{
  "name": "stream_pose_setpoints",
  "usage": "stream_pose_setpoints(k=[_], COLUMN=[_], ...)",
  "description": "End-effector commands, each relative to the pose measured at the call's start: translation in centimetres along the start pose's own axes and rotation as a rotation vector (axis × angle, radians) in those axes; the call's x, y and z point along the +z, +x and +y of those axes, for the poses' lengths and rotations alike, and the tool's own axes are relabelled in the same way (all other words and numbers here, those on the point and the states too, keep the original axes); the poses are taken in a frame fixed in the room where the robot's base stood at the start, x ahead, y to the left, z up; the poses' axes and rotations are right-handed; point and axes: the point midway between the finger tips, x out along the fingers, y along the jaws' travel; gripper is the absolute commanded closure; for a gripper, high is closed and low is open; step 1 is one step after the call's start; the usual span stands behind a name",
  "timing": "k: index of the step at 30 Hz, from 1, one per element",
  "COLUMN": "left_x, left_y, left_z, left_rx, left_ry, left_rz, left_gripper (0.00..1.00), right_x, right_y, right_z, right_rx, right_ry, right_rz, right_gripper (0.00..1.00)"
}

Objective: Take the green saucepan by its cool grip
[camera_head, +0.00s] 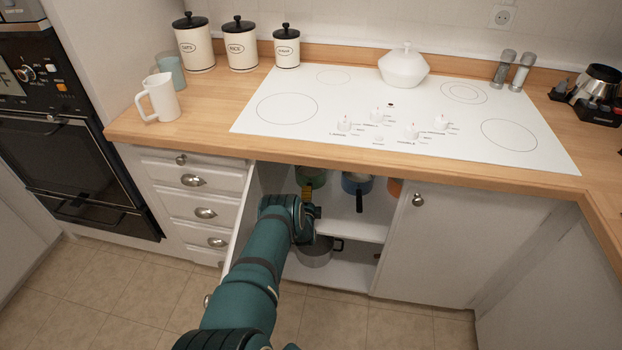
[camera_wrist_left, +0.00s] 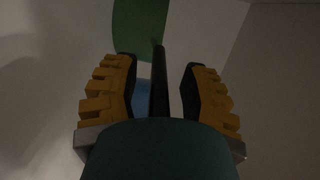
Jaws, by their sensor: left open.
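The green saucepan (camera_head: 312,177) stands on the upper shelf inside the open lower cabinet, partly hidden by the cabinet top and my arm. In the left wrist view its green side (camera_wrist_left: 140,28) is at the top, and its dark handle (camera_wrist_left: 159,80) runs down between my fingers. My left gripper (camera_head: 308,202) reaches into the cabinet just in front of the saucepan. In the left wrist view, the left gripper (camera_wrist_left: 159,75) is open, with yellow-backed black fingers either side of the handle and gaps visible. My right gripper is not in view.
A blue pan (camera_head: 357,183) stands right of the green one, its dark handle pointing forward. An orange pot (camera_head: 395,187) is partly hidden farther right. A grey pot (camera_head: 315,252) stands on the lower shelf. The open cabinet door (camera_head: 240,220) is left of my arm.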

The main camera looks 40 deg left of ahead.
Motion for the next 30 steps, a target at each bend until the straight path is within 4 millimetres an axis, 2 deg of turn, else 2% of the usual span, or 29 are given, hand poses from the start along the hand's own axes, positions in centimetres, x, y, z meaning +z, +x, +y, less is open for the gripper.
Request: stream_pose_setpoints(k=[1,3,20,23,30], left_x=[0.0,0.0,0.0,-0.1,-0.1], left_y=[0.0,0.0,0.0,-0.1,-0.4], left_z=[0.0,0.0,-0.5,-1.7,-6.4], left_rx=[0.000,0.000,-0.004,-0.004,-0.005], left_ry=[0.000,0.000,0.000,0.000,0.000], left_rz=[0.000,0.000,0.000,0.002,0.002], left_gripper=[0.78,1.00,1.00,1.00,1.00], right_x=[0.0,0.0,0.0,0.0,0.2], right_y=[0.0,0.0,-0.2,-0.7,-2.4], right_z=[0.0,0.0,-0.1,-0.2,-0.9], right_rx=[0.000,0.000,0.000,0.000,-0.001], right_ry=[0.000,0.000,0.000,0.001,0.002], right_rz=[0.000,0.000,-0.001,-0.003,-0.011], right_gripper=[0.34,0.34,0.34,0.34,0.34])
